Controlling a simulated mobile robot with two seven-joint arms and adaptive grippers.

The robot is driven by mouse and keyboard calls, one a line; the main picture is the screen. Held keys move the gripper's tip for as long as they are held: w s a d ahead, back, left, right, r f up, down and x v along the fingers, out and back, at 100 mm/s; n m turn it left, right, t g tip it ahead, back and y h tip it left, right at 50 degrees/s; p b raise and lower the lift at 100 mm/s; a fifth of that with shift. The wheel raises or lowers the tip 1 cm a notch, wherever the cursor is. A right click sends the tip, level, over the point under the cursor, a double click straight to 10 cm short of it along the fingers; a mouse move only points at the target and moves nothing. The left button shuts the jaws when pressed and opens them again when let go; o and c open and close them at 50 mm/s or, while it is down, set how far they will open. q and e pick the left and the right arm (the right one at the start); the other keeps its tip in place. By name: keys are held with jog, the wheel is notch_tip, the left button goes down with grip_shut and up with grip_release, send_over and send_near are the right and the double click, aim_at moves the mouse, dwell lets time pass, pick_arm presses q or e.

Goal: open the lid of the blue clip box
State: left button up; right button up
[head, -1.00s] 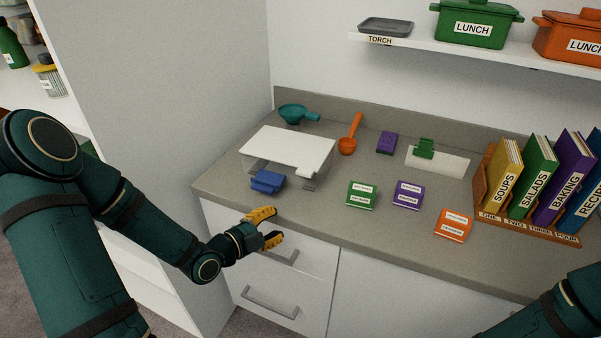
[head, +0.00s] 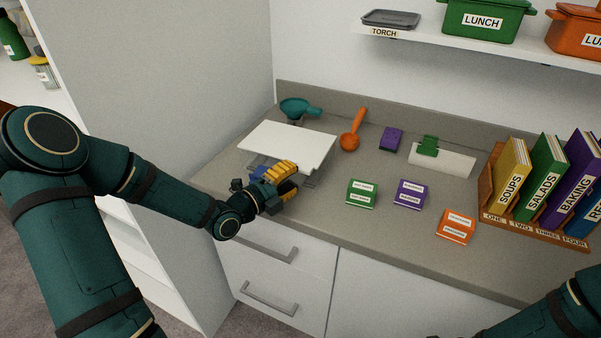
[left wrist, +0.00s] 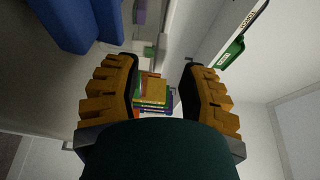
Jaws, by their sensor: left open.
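The blue clip box (head: 257,173) sits at the counter's left front, in front of the white-topped stand, mostly hidden behind my left gripper in the head view. A large blue shape, most likely this box, fills the upper left of the left wrist view (left wrist: 68,22). My left gripper (head: 289,180), with yellow fingers, is beside the box on its right, above the counter's front edge. Its fingers are apart in the left wrist view (left wrist: 160,78), with nothing held between them. I cannot tell whether it touches the box. My right gripper is out of view.
The white-topped stand (head: 290,142) is close behind the left gripper. A book rack (head: 535,229) is farther right. Drawer handles (head: 265,248) project below the counter.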

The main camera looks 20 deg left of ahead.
aim_at(300, 172)
pick_arm(q)
jog(key=shift+x, duration=1.85)
jog(key=shift+c, duration=0.4)
grip_shut()
